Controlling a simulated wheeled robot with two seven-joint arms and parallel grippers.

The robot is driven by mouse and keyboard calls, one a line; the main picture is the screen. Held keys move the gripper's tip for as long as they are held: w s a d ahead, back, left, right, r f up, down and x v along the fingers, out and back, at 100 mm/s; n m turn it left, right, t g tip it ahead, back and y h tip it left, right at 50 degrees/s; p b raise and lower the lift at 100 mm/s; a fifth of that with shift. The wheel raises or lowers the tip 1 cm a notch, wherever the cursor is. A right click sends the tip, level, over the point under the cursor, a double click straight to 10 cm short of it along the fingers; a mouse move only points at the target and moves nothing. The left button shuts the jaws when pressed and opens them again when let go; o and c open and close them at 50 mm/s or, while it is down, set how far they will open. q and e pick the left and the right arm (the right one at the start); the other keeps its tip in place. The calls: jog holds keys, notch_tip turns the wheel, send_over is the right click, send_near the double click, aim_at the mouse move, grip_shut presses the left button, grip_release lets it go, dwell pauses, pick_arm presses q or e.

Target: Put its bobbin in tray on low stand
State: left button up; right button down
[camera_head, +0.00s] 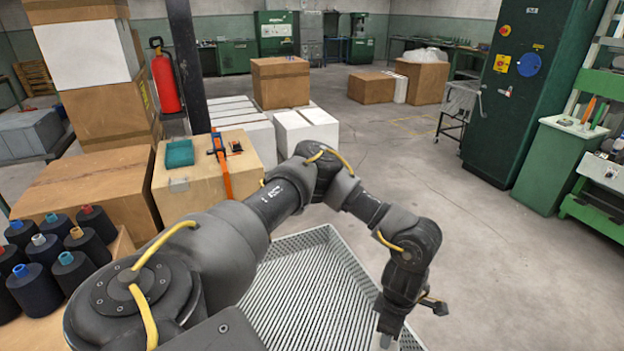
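A grey ribbed tray (310,290) with a raised rim lies low at the bottom centre. The part of it in view looks bare; my arm hides some of it, and the stand under it cannot be made out. My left arm reaches across from the lower left, and its gripper (387,339) points down over the tray's right side at the bottom edge. Its fingertips are cut off or too small to judge. Several dark bobbins (72,272) with coloured tops stand upright at the far left. I cannot tell which one the task means. My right gripper is not in view.
A wooden box (207,180) with a teal object and orange tool stands behind my arm, beside cardboard boxes (87,190) and a dark post (187,65). A green cabinet (525,90) and a wire cart (458,110) stand at right. Floor between is clear.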

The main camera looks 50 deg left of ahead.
pick_arm(q)
jog(key=w+n, duration=0.1)
jog(key=n, duration=0.5)
jog(key=w+a+n, duration=0.1)
jog(key=n, duration=0.2)
jog(key=shift+w, duration=0.3)
jog(key=s+a+f+n+p, duration=0.1)
jog(key=s+a+f+n, duration=0.7)
jog(key=f, duration=0.4)
jog(key=s+a, duration=0.1)
jog(key=a, duration=0.1)
jog(key=shift+a+f+n+p, duration=0.3)
jog(key=shift+f, duration=0.1)
